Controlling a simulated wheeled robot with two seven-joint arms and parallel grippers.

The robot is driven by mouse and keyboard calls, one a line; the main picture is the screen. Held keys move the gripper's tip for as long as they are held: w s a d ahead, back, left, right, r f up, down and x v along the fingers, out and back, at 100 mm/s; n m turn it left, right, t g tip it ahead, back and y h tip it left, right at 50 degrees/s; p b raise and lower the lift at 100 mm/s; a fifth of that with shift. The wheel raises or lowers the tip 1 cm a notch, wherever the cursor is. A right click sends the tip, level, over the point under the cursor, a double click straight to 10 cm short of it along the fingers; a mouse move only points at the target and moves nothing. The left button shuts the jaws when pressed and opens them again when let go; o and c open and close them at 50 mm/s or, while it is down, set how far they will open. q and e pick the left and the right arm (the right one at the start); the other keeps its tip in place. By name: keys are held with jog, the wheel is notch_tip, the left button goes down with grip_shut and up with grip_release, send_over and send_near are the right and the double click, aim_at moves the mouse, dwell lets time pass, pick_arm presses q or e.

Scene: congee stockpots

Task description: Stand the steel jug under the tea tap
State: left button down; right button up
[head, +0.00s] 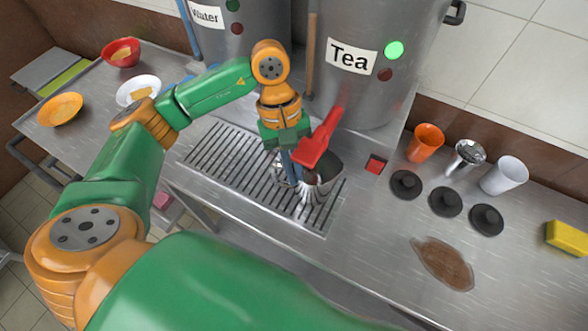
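The steel jug (314,190) stands on or just above the slatted drip grate, below the red tap lever (320,143) of the steel pot labelled "Tea" (353,57). The lever and my gripper hide part of the jug, and its mouth looks dark. My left gripper (288,170) points down at the left side of the jug, where shiny metal shows around its fingers. I cannot tell whether the fingers are closed on the jug's handle. My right gripper is out of view.
The drip grate (222,150) is set in the steel counter. To the right are an orange cup (425,143), a steel cup (468,156), a white cup (504,177), several black lids (445,202), a brown spill (443,263) and a yellow sponge (567,237). Bowls stand at the left.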

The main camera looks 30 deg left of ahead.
pick_arm(q)
jog(key=c, duration=1.1)
grip_release()
jog(key=shift+o, duration=0.2)
jog(key=shift+r+p, duration=0.3)
jog(key=shift+p, duration=0.2)
jog(key=shift+r+p, duration=0.6)
jog(key=shift+p, duration=0.15)
jog(key=shift+w+a+r+b, duration=0.2)
jog(key=shift+w+r+b, duration=0.05)
jog(key=shift+b, duration=0.45)
jog(key=b+v, duration=0.1)
jog(key=v, duration=0.3)
jog(key=shift+r, duration=0.1)
jog(key=s+v, duration=0.1)
jog(key=v, duration=0.5)
jog(key=shift+w+r+p, duration=0.3)
jog(key=shift+w+p, duration=0.05)
jog(key=shift+p, duration=0.1)
